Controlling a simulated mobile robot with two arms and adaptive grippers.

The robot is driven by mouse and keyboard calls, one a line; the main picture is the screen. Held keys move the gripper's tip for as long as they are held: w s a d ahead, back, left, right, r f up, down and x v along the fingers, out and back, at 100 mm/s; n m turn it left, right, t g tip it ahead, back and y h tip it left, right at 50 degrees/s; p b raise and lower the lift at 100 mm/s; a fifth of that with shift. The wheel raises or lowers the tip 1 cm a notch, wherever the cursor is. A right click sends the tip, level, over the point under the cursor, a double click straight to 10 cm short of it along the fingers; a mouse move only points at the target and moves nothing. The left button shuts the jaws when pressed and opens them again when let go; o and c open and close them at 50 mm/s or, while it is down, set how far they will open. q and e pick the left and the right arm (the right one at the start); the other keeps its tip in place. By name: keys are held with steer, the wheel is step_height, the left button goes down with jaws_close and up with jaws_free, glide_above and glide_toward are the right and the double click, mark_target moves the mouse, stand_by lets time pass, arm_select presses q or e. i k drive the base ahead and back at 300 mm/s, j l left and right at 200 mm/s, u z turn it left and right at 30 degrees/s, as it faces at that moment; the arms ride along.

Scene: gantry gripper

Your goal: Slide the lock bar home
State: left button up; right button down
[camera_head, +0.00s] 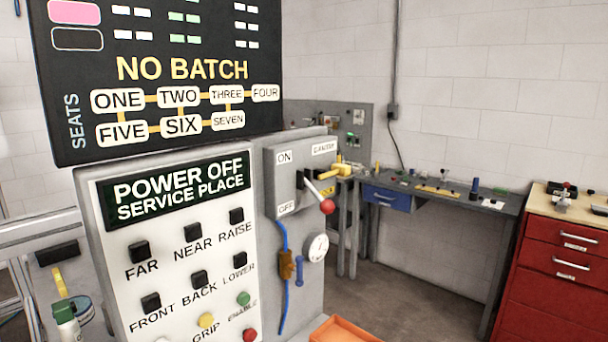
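A grey switch box labelled ON, OFF and GANTRY (292,168) is on the side of the control cabinet. Its lever with a red knob (327,206) sticks out and slants down to the right. A yellow piece (334,173) shows at the right edge of the box, and it may be the lock bar. I cannot tell whether it is fixed to the box or how far in it sits. Neither of my grippers is in view.
The control panel (180,250) has black, yellow, green and red buttons and a POWER OFF SERVICE PLACE display (180,190). A NO BATCH board (165,75) hangs above. An orange tray (345,330) is at the bottom. A workbench (500,200) and red drawers (565,265) stand right.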

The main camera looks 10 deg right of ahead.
mark_target(337, 169)
steer(key=i+l, duration=0.2)
steer(key=l, duration=0.15)
steer(key=i+l, duration=0.2)
steer(key=l, duration=0.15)
steer(key=i+l, duration=0.15)
steer(key=l, duration=0.25)
steer(key=i+l, duration=0.2)
steer(key=l, duration=0.15)
steer(key=u, duration=0.05)
